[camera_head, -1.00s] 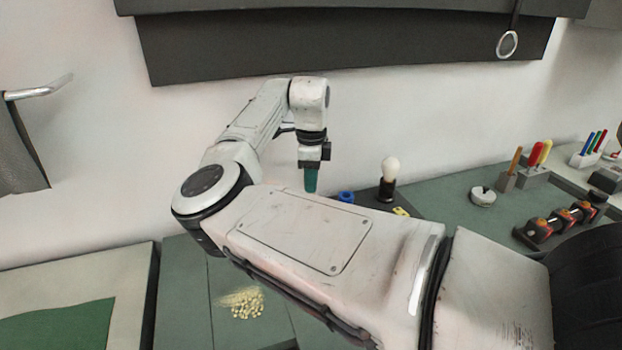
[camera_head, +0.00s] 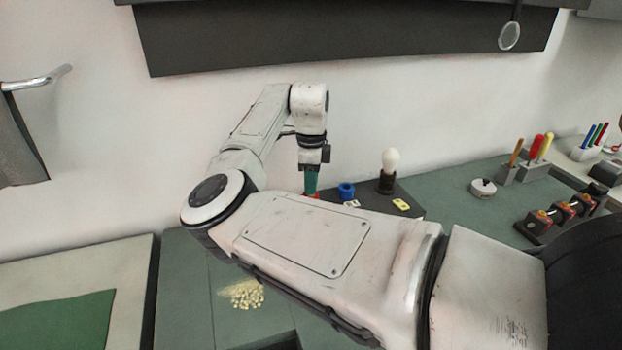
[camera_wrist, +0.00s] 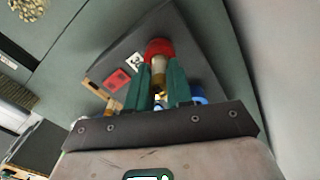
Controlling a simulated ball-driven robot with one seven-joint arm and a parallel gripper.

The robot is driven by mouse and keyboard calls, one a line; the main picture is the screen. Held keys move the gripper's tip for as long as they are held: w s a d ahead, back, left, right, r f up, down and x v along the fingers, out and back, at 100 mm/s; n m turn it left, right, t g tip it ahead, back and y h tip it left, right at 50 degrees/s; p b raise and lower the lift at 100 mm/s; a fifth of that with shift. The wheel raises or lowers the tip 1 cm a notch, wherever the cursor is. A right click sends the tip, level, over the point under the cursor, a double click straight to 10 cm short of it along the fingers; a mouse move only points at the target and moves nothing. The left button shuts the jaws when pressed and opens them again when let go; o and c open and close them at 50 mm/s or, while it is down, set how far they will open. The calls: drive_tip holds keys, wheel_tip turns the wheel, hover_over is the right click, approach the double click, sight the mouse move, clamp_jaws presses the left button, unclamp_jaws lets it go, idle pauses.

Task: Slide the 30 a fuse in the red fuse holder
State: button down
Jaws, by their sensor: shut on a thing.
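My gripper (camera_wrist: 160,84) has two teal fingers shut on a tan fuse with metal ends (camera_wrist: 158,68). The fuse's far end overlaps the round red fuse holder (camera_wrist: 158,47) in the wrist view. I cannot tell whether the end is inside the holder or just above it. In the head view my gripper (camera_head: 311,184) points down, with a bit of the red holder (camera_head: 313,195) showing at the fingertips. The fuse is hidden there, and its rating cannot be read.
The holder stands on a dark board (camera_wrist: 185,42). A red tag (camera_wrist: 118,79) and a white number label (camera_wrist: 134,61) lie beside it. A blue ring (camera_head: 346,190), a yellow tag (camera_head: 401,204) and a bulb (camera_head: 390,160) in a black socket stand to the right. My arm hides the front.

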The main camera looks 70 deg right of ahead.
drive_tip(key=shift+f, duration=0.2)
drive_tip(key=shift+f, duration=0.4)
idle(0.3)
drive_tip(key=shift+c, duration=2.3)
unclamp_jaws()
drive_tip(key=shift+r, duration=0.15)
drive_tip(key=shift+r+p, duration=2.75)
drive_tip(key=shift+r, duration=0.15)
